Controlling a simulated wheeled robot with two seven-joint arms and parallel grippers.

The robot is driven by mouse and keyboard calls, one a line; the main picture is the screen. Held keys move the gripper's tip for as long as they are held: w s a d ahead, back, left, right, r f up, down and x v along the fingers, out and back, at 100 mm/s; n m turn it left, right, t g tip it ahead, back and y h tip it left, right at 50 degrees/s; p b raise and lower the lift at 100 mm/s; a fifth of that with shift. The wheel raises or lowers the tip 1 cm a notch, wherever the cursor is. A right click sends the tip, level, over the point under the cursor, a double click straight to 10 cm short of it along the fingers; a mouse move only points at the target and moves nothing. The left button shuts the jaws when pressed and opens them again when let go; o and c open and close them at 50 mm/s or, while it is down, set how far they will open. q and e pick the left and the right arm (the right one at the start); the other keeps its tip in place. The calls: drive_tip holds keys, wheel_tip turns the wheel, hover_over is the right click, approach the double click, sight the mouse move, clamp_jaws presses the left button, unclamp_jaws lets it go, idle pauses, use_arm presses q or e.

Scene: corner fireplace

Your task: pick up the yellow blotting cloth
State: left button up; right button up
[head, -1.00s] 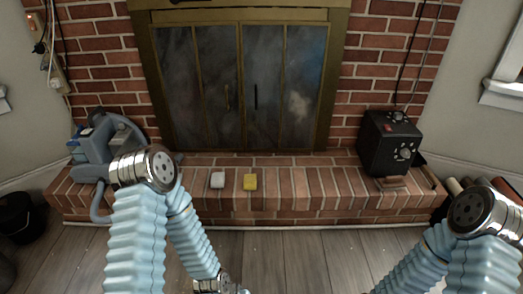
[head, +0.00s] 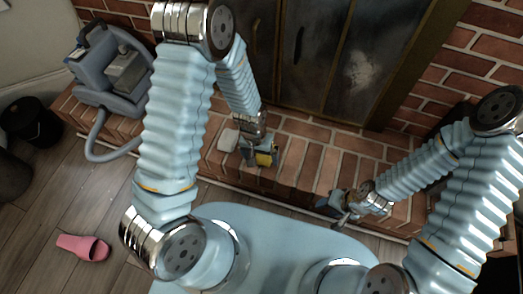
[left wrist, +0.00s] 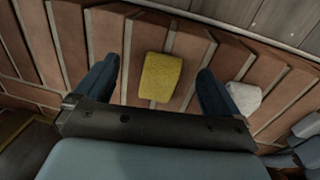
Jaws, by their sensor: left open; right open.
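The yellow blotting cloth (head: 264,159) lies on the brick hearth, partly hidden by my left gripper in the head view. In the left wrist view the whole yellow cloth (left wrist: 161,77) shows flat on the bricks, between the two fingers and a little beyond them. My left gripper (head: 260,156) is open, with its fingers apart and nothing between them touching the cloth that I can see; its fingers also show in the left wrist view (left wrist: 150,82). My right gripper (head: 340,212) is open and empty near the hearth's front edge, well right of the cloth.
A white cloth-like block (head: 228,140) lies just left of the yellow one. A grey-blue machine with a hose (head: 112,75) stands at the hearth's left end. Fireplace doors (head: 310,60) rise behind. A pink slipper (head: 82,247) and black bucket (head: 30,122) are on the floor.

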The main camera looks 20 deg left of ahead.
use_arm(q)
drive_tip(key=w+r+y, duration=0.1)
drive_tip(key=w+r, duration=0.4)
drive_tip(key=r, duration=0.2)
drive_tip(key=shift+m, duration=0.3)
drive_tip(key=f, duration=0.4)
drive_tip(key=d+f, duration=0.1)
drive_tip(key=f, duration=0.1)
drive_tip(key=shift+w+f+b, duration=0.25)
drive_tip(key=shift+f+b, duration=0.1)
drive_tip(key=f, duration=0.6)
drive_tip(key=shift+w+a, duration=0.15)
drive_tip(key=shift+a, duration=0.1)
drive_tip(key=shift+c, duration=0.2)
drive_tip(key=c, duration=1.1)
drive_tip(key=shift+r, duration=0.15)
